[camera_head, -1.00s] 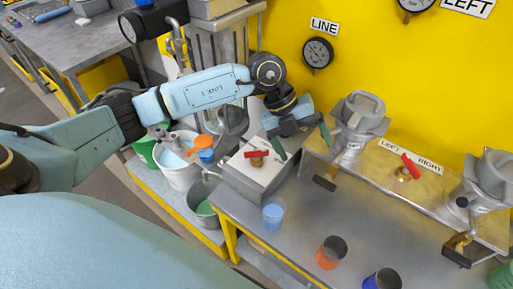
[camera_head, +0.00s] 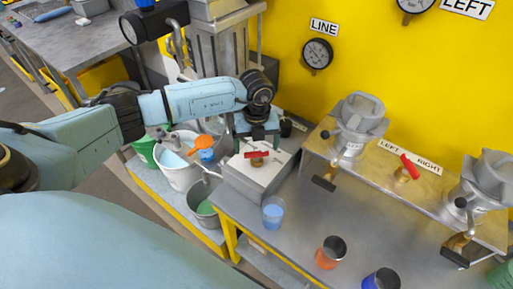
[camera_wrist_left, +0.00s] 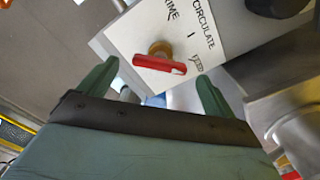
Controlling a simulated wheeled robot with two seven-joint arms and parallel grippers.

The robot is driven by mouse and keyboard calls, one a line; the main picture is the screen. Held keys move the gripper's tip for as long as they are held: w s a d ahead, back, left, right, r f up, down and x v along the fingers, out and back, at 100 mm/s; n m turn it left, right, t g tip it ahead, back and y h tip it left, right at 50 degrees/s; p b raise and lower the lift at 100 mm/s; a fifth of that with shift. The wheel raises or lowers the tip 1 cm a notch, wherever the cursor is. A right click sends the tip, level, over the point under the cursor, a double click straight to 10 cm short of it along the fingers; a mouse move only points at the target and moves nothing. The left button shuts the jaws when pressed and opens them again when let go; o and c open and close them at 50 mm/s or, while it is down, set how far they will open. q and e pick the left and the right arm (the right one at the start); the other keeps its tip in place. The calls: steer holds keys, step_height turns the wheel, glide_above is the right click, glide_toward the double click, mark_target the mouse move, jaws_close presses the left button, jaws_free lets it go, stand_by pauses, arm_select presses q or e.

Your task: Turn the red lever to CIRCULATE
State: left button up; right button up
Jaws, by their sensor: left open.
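The red lever (camera_head: 257,154) sits on a brass stem on top of a pale box (camera_head: 240,183). In the left wrist view the lever (camera_wrist_left: 160,65) lies crosswise, its right end close to the FEED label (camera_wrist_left: 197,63). The CIRCULATE label (camera_wrist_left: 204,24) and a partly cut PRIME label (camera_wrist_left: 173,10) are above it. My left gripper (camera_head: 258,143) is at the far side of the lever, pointing down. Its open green fingers (camera_wrist_left: 157,72) show on either side of the lever in the wrist view; I cannot tell whether they touch it. My right gripper is not in view.
A second red lever (camera_head: 410,167) stands between LEFT and RIGHT labels. Grey valve bodies (camera_head: 360,125) are right of the box. A blue cup (camera_head: 273,213) and an orange cup (camera_head: 330,253) stand on the bench. Buckets (camera_head: 178,170) are at left.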

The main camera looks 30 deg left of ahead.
mark_target(256, 154)
arm_select(q)
steer(key=shift+f, duration=1.15)
steer(key=c, duration=1)
steer(key=shift+n, duration=0.3)
steer(key=n+p, duration=0.2)
steer(key=n, duration=0.2)
steer(key=shift+r+p, duration=0.15)
steer(key=shift+p, duration=0.15)
steer(key=n+p, duration=0.2)
steer(key=n, duration=0.2)
steer(key=shift+w, duration=0.1)
steer(key=shift+n, duration=0.3)
